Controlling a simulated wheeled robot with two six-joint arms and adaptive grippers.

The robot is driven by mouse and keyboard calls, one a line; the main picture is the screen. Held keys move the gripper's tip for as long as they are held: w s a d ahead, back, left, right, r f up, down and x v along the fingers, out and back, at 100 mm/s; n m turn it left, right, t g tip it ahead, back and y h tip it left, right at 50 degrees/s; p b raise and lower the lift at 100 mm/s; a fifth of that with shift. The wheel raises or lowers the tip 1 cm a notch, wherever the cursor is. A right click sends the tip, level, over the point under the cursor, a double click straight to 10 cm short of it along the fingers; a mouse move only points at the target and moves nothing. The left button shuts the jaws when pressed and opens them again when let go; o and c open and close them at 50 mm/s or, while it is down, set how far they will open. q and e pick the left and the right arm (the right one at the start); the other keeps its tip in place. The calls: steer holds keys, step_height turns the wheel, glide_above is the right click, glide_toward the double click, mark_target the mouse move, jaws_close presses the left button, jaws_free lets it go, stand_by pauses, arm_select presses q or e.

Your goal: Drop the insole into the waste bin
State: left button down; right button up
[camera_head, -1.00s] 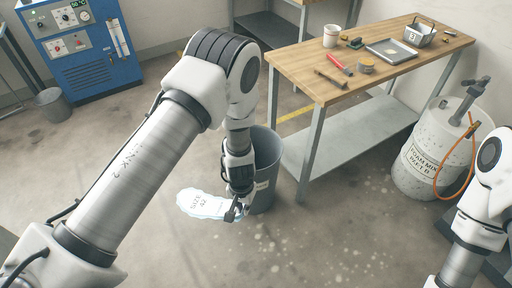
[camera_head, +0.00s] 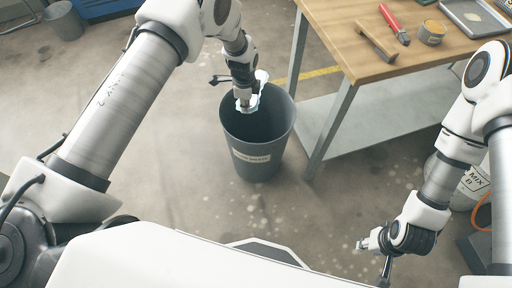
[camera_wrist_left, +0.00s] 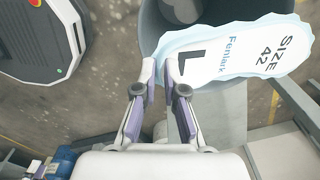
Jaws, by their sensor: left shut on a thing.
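The insole is a pale white sheet with a bluish edge, printed "SIZE 42" and "Fenlark" in the left wrist view (camera_wrist_left: 240,48). My left gripper (camera_wrist_left: 160,68) is shut on one end of it. In the head view that gripper (camera_head: 246,106) points down over the mouth of the grey waste bin (camera_head: 258,165), and only small white parts of the insole (camera_head: 262,77) show beside it. The bin stands upright on the floor, and its wall (camera_wrist_left: 150,28) also shows behind the insole in the left wrist view. My right gripper (camera_head: 368,242) is at the lower right, far from the bin; its fingers are too small to read.
A wooden-topped workbench (camera_head: 345,55) with tools and a lower shelf stands close to the right of the bin. A smaller bin (camera_head: 65,20) is at the far upper left. A foam-mix container (camera_head: 470,183) is at the right. The floor left of the bin is clear.

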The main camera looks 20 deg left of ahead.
arm_select(q)
steer(key=shift+w+f, duration=0.25)
steer(key=shift+f, duration=0.15)
steer(key=shift+d+f+b, duration=0.15)
steer(key=shift+f+b, duration=0.15)
steer(key=shift+b, duration=0.1)
step_height(320, 180, down, 4)
steer(key=b, duration=0.3)
steer(key=shift+s+f, duration=0.15)
steer(key=shift+f, duration=0.1)
steer(key=c, duration=1.2)
jaws_free()
step_height(320, 180, up, 12)
